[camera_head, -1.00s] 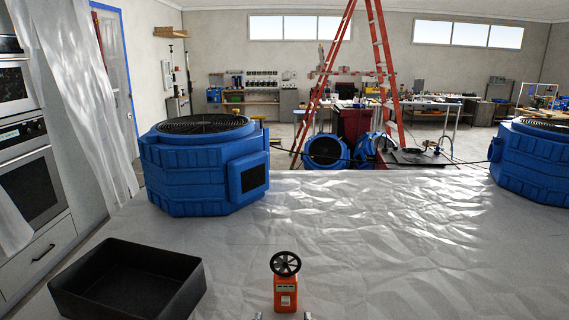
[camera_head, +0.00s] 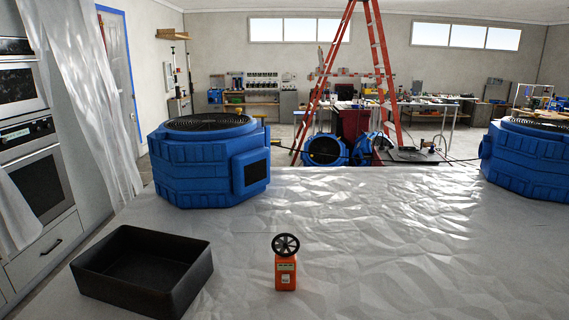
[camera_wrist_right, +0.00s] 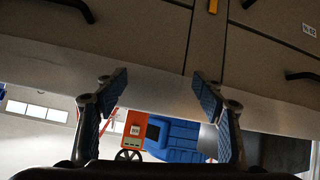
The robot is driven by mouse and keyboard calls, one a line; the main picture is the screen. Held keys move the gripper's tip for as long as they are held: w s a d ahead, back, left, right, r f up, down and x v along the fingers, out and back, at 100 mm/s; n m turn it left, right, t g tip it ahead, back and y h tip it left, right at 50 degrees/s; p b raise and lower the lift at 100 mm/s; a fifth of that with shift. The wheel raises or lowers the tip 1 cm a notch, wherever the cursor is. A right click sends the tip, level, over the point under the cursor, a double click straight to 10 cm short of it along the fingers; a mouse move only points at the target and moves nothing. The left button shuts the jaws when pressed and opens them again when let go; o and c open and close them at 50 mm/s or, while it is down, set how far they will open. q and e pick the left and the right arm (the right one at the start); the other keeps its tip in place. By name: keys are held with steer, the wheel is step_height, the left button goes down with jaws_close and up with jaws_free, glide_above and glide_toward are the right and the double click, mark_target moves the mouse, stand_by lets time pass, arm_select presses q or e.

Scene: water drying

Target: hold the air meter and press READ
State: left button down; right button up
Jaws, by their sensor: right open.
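The orange air meter (camera_head: 286,275), with a black fan wheel on top, stands upright on the plastic-covered worktop, its small display facing me. It also shows upside down in the right wrist view (camera_wrist_right: 134,124), beyond and between my fingers. My right gripper (camera_wrist_right: 160,92) is open and empty, its two fingers spread in front of the worktop's edge and apart from the meter. A READ button cannot be made out at this size. Neither gripper shows in the head view.
A black open tray (camera_head: 190,284) stands left of the meter. Blue air movers stand at the back left (camera_head: 190,165) and at the right edge (camera_head: 530,165). The worktop (camera_head: 400,260) right of the meter is clear. Drawer fronts (camera_wrist_right: 110,55) with handles lie close to my right gripper.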

steer(key=s+d+f+n+g, duration=0.1)
steer(key=s+d+f, duration=0.15)
steer(key=f, duration=0.55)
steer(key=s+d+f+g, duration=0.1)
steer(key=s+f+g, duration=0.15)
steer(key=f, duration=0.45)
steer(key=s+d+f+n+g, duration=0.1)
steer(key=s+d+f, duration=0.15)
steer(key=f, duration=0.55)
steer(key=s+d+f+g, duration=0.1)
steer(key=s+d+f, duration=0.2)
steer(key=s+f, duration=0.35)
steer(key=s+d+f+g, duration=0.1)
steer(key=s+d+f, duration=0.2)
steer(key=s+f, duration=0.35)
steer(key=s+d+f+g, duration=0.1)
steer(key=s+d+f, duration=0.2)
steer(key=s, duration=0.5)
steer(key=s+d+f+m+g, duration=0.1)
steer(key=s+d+f, duration=0.3)
steer(key=s, duration=0.4)
steer(key=s+d+f+m+g, duration=0.1)
steer(key=s+d+f, duration=0.3)
steer(key=s, duration=0.4)
steer(key=shift+s+d+f+h, duration=0.2)
steer(key=shift+s+d+h, duration=0.15)
steer(key=shift+d, duration=0.35)
steer(key=shift+g, duration=0.25)
